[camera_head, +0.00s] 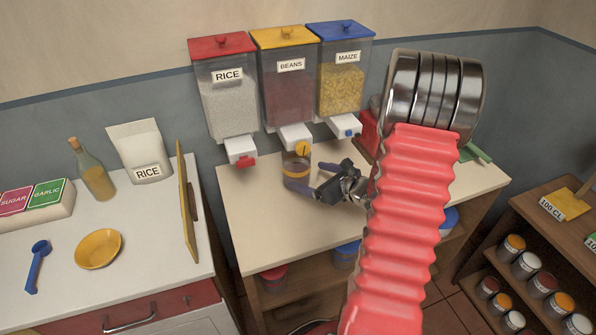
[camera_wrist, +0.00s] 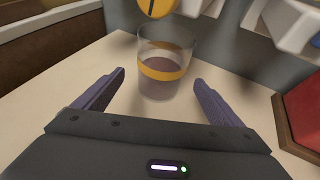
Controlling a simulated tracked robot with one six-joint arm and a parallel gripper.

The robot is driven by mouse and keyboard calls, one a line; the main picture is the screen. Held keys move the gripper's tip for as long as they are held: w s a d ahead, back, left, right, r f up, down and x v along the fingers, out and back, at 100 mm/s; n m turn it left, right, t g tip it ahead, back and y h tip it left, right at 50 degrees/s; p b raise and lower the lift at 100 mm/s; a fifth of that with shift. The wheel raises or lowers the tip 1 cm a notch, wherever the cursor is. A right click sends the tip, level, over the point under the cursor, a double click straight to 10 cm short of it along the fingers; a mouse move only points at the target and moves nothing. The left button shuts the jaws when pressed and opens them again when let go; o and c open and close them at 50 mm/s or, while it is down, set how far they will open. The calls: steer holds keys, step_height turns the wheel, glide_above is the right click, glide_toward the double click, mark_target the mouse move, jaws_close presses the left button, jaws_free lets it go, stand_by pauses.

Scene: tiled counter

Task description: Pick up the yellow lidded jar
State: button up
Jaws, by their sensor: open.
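A clear glass jar (camera_head: 296,182) with a yellow band and dark contents in its lower part stands upright on the counter, under the spout of the beans dispenser. It also shows in the wrist view (camera_wrist: 163,88), with an open top and no lid on it. My gripper (camera_head: 316,177) is open and empty to the right of the jar, low over the counter. In the wrist view its fingers (camera_wrist: 160,77) point at the jar, one on each side, with gaps visible. Small jars with yellow lids (camera_head: 515,242) stand on the low right-hand shelf.
Rice (camera_head: 229,100), beans (camera_head: 289,90) and maize (camera_head: 341,85) dispensers hang on the wall, their spouts low over the counter (camera_head: 262,215). A round yellow knob (camera_wrist: 158,8) is just above the jar. A red box (camera_wrist: 300,110) stands right. A yellow board (camera_head: 187,213) stands left.

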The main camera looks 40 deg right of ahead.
steer(key=shift+x, duration=1.25)
steer(key=shift+r+x, duration=0.2)
steer(key=shift+x, duration=2.4)
steer(key=shift+w+d, duration=0.1)
steer(key=shift+c, duration=0.2)
steer(key=shift+r, duration=0.1)
steer(key=c, duration=1.8)
steer(key=shift+r, duration=0.15)
